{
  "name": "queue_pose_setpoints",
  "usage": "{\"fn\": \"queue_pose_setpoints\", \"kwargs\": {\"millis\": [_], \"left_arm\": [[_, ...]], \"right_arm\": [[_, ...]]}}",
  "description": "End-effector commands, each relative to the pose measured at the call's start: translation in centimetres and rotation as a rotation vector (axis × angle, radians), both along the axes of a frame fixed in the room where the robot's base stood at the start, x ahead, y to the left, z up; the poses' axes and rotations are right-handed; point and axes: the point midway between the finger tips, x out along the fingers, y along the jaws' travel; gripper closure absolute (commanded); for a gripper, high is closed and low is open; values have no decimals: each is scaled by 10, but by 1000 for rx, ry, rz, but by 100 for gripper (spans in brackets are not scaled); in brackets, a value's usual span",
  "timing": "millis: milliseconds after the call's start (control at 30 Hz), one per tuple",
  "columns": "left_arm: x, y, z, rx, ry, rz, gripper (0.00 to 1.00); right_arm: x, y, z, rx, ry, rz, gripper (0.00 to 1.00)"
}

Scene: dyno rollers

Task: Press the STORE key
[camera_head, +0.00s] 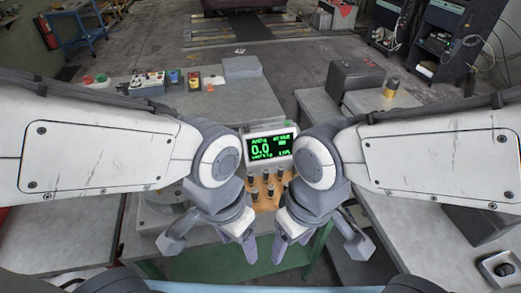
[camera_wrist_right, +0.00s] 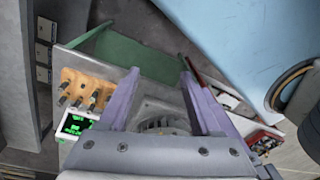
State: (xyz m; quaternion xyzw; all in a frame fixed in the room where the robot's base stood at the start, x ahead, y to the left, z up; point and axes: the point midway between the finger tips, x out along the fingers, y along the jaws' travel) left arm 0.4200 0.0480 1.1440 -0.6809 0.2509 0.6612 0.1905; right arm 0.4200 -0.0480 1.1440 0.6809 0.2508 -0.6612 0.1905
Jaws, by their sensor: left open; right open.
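A console with a lit green-on-black display (camera_head: 272,146) reading 0.0 stands between my arms. In front of it is an orange-tan panel (camera_head: 262,205) with several dark upright knobs or keys. I cannot read any label, so I cannot tell which is the STORE key. My left gripper (camera_head: 212,246) is open, left of and nearer than the panel. My right gripper (camera_head: 320,247) is open and empty, right of and nearer than the panel. In the right wrist view the panel (camera_wrist_right: 103,92) and display (camera_wrist_right: 75,124) lie left of the open fingers (camera_wrist_right: 158,75). My arms partly hide the console's surroundings.
A grey bench at the back left holds several small items and a grey box (camera_head: 242,68). A dark grey box (camera_head: 354,75) and a brass-coloured cylinder (camera_head: 391,87) stand on the right.

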Motion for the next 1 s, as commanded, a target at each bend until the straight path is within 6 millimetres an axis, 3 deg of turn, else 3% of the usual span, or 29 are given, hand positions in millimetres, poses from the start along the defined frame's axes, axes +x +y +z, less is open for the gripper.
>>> {"fn": "queue_pose_setpoints", "kwargs": {"millis": [33,67,200,233,1000], "left_arm": [[0,0,0,0,0,0,36],[0,0,0,0,0,0,36],[0,0,0,0,0,0,36],[0,0,0,0,0,0,36],[0,0,0,0,0,0,36]], "right_arm": [[0,0,0,0,0,0,35],[0,0,0,0,0,0,43],[0,0,0,0,0,0,96],[0,0,0,0,0,0,100],[0,0,0,0,0,0,100]]}}
